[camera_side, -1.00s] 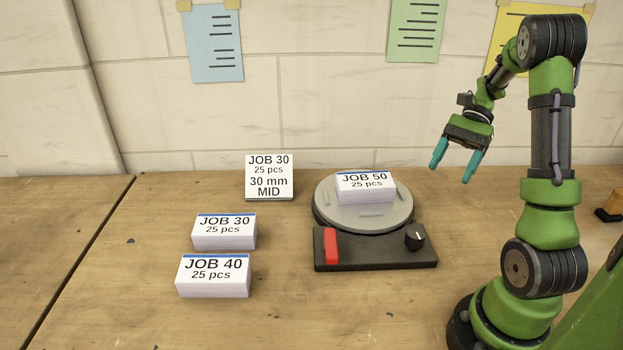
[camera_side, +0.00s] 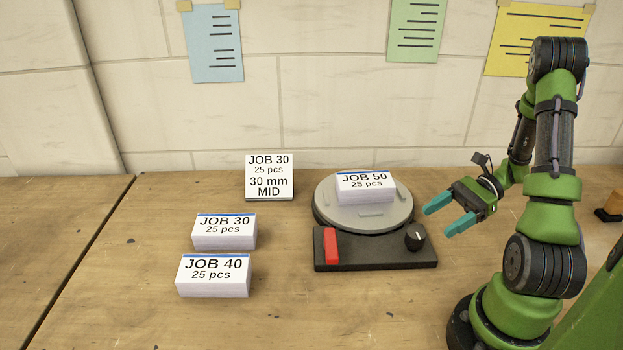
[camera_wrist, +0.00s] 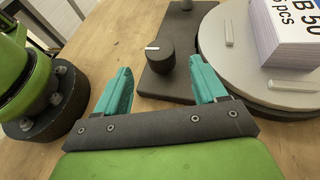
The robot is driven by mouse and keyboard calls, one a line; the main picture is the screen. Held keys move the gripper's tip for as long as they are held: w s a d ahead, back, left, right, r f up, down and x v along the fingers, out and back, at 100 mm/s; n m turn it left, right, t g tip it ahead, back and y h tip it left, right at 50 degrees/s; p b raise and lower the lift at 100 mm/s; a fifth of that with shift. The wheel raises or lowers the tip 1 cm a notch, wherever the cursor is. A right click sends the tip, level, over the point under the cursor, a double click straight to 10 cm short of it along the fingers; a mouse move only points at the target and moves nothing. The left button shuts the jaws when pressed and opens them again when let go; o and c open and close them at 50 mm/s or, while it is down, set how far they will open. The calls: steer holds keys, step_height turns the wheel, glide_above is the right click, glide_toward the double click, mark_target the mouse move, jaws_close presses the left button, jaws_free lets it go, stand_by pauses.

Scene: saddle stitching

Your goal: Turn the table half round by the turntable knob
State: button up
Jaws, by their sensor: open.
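The round grey turntable (camera_side: 335,207) stands behind a dark control base (camera_side: 375,254). The black turntable knob (camera_side: 415,237) with a white mark sits on the right end of this base. The knob also shows in the wrist view (camera_wrist: 156,66), ahead of and between my fingers. A paper stack marked JOB 50 (camera_side: 365,188) lies on the turntable, and part of it shows in the wrist view (camera_wrist: 288,35). My gripper (camera_side: 442,216) is open and empty, right of the knob and above the table. Its teal fingers are apart from the knob.
A red lever (camera_side: 331,246) is on the left of the control base. Stacks marked JOB 30 (camera_side: 224,232) and JOB 40 (camera_side: 213,276) lie at left. A JOB 30, 30 mm MID card (camera_side: 269,177) stands behind them. The table front is clear.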

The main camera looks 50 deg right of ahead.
mark_target(422, 231)
steer(key=x, duration=0.7)
steer(key=shift+w+a+f, duration=0.1)
steer(key=shift+w+a, duration=0.05)
steer(key=shift+a, duration=0.15)
steer(key=shift+c, duration=0.5)
steer(key=c, duration=0.9)
steer(key=shift+m+t, duration=0.5)
steer(key=o, duration=1)
steer(key=v, duration=1.7)
